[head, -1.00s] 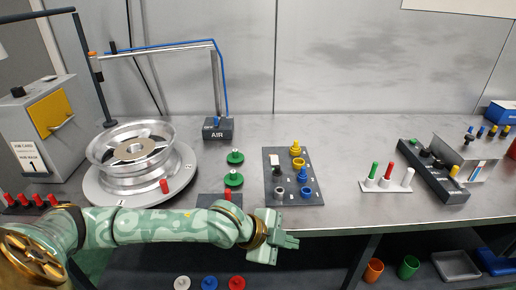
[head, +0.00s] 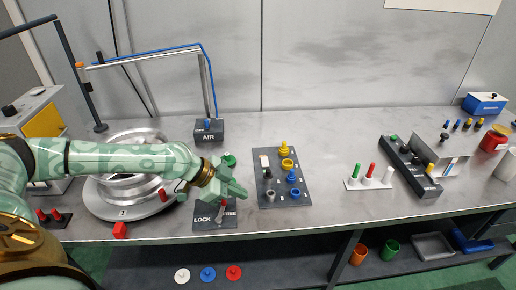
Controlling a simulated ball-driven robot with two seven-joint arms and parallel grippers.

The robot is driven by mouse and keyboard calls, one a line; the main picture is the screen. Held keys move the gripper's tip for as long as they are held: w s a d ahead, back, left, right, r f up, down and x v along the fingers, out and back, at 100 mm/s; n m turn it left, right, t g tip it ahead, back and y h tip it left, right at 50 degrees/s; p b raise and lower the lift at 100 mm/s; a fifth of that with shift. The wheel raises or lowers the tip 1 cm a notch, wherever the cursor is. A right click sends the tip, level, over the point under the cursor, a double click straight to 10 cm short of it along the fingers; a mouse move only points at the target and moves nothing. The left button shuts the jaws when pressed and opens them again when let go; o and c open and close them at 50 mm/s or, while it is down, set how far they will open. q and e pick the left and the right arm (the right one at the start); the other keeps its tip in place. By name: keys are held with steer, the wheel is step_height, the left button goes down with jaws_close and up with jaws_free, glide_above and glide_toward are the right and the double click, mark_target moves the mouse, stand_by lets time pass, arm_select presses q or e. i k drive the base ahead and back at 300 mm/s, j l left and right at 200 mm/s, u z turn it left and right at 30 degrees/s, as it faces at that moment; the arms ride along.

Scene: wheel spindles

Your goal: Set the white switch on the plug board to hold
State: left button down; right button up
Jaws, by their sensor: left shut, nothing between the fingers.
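The plug board (head: 274,201) is a dark grey plate on the bench in the middle of the head view. A white switch (head: 265,160) stands near its far left corner; its labels are too small to read. Yellow and blue plugs or sockets and a grey one sit on the board. My left gripper (head: 240,191) is shut and empty, just left of the board and nearer than the white switch. It hangs over a dark LOCK/FREE plate (head: 205,223) and partly hides it. My right gripper is not in view.
A silver wheel (head: 118,190) on a round base is behind my left arm. A green knob (head: 229,160) stands beyond my gripper. An AIR box (head: 209,130) is behind. A white stand (head: 368,184) with pegs is to the right. Bench space between it and the board is clear.

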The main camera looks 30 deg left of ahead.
mark_target(264, 160)
steer(key=i+j, duration=0.7)
